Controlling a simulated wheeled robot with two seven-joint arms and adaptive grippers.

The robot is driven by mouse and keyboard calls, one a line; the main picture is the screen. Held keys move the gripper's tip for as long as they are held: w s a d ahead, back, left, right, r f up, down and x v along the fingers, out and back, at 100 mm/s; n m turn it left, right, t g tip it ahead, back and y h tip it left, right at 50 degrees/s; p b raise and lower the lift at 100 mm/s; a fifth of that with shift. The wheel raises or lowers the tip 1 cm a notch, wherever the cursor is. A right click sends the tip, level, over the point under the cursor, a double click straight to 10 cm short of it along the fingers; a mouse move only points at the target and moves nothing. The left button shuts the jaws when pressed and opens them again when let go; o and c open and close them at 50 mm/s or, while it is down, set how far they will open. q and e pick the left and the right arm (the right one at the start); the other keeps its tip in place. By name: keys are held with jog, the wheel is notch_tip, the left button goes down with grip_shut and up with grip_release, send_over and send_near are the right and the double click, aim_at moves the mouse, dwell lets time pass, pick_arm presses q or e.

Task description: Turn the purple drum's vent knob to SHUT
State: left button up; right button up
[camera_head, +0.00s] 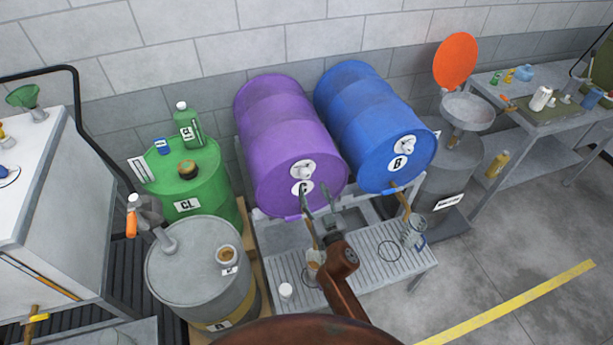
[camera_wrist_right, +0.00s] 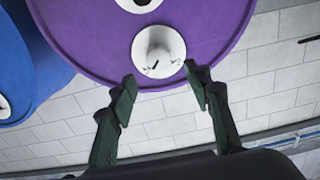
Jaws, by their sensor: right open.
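The purple drum (camera_head: 285,125) lies on its side on a rack, its round end facing me. Its white vent knob (camera_head: 303,169) sits on that end, above a white letter label (camera_head: 301,188) partly covered by a finger. In the right wrist view, the knob (camera_wrist_right: 158,45) stands out from a white dial with dark marks too small to read. My right gripper (camera_head: 315,191) is in front of the drum's end. Its two fingers (camera_wrist_right: 160,76) are open, apart and empty, with the knob just beyond the gap between their tips. My left gripper is not in view.
A blue drum (camera_head: 365,115) lies close on the right with its own knob (camera_head: 404,143). Below is a slatted drip bench (camera_head: 375,262) with a metal can (camera_head: 414,232). A green drum (camera_head: 200,180) and grey drum (camera_head: 190,275) stand left. Open floor (camera_head: 510,240) lies right.

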aim_at(306, 176)
jog(key=x, duration=0.6)
jog(key=shift+w+f+b, duration=0.1)
jog(key=shift+b, duration=0.2)
jog(key=shift+w+a, duration=0.2)
jog(key=shift+w, duration=0.4)
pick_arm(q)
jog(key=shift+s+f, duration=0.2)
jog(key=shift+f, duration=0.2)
pick_arm(e)
jog(key=shift+c, duration=0.4)
jog(key=c, duration=1)
jog(key=shift+c, duration=0.2)
